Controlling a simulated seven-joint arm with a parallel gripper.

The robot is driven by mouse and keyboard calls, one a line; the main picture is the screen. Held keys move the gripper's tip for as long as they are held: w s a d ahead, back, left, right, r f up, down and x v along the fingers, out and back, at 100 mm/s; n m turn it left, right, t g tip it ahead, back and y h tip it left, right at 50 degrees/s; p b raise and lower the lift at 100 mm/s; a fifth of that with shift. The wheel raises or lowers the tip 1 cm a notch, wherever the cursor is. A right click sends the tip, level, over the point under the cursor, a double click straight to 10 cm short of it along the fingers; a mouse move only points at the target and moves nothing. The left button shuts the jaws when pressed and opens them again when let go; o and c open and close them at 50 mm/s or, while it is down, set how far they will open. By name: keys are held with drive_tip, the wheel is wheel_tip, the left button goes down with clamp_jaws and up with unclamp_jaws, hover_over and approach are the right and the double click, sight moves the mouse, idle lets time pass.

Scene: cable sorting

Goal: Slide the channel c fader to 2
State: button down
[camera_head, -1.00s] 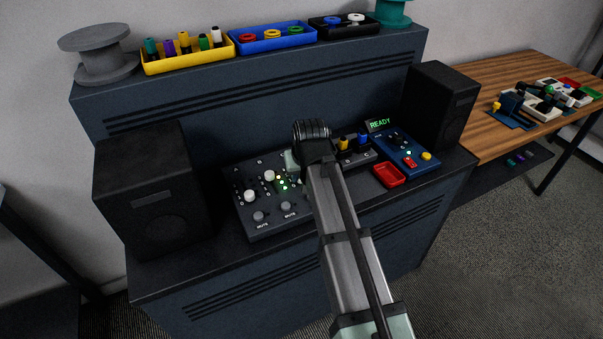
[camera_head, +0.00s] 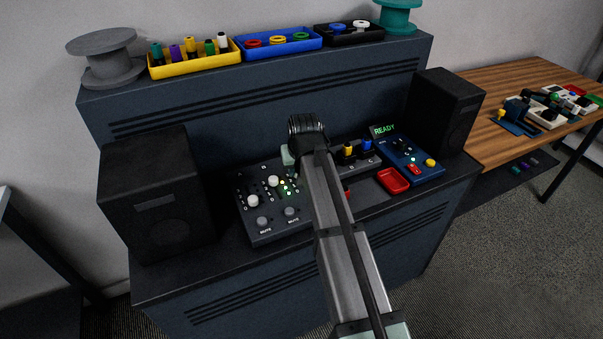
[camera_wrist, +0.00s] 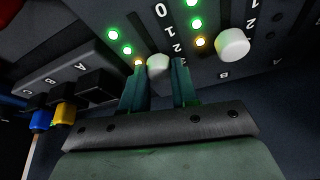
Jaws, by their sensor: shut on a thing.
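In the wrist view, a white fader knob (camera_wrist: 158,67) sits between the two green fingers of my gripper (camera_wrist: 159,78), which is shut on it. By its place beside the B fader, it is the channel C fader. Printed numbers run beside it, with 0 (camera_wrist: 160,10) farthest from it; the knob is near the other end, by the 2, though I cannot tell its exact mark. In the head view, my gripper (camera_head: 296,168) is over the right part of the dark mixer panel (camera_head: 262,233), and my arm hides the channel C fader.
Channel B's white knob (camera_wrist: 233,44) is close to my right finger in the wrist view. Channel A's knob (camera_head: 253,201) is farther left on the panel. Yellow (camera_wrist: 65,113) and blue (camera_wrist: 41,119) plugs are in a socket block. A red tray (camera_head: 393,181) lies to the right.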

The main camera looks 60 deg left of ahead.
drive_tip(key=c, duration=0.9)
unclamp_jaws()
drive_tip(key=shift+o, duration=0.2)
drive_tip(key=v, duration=1.4)
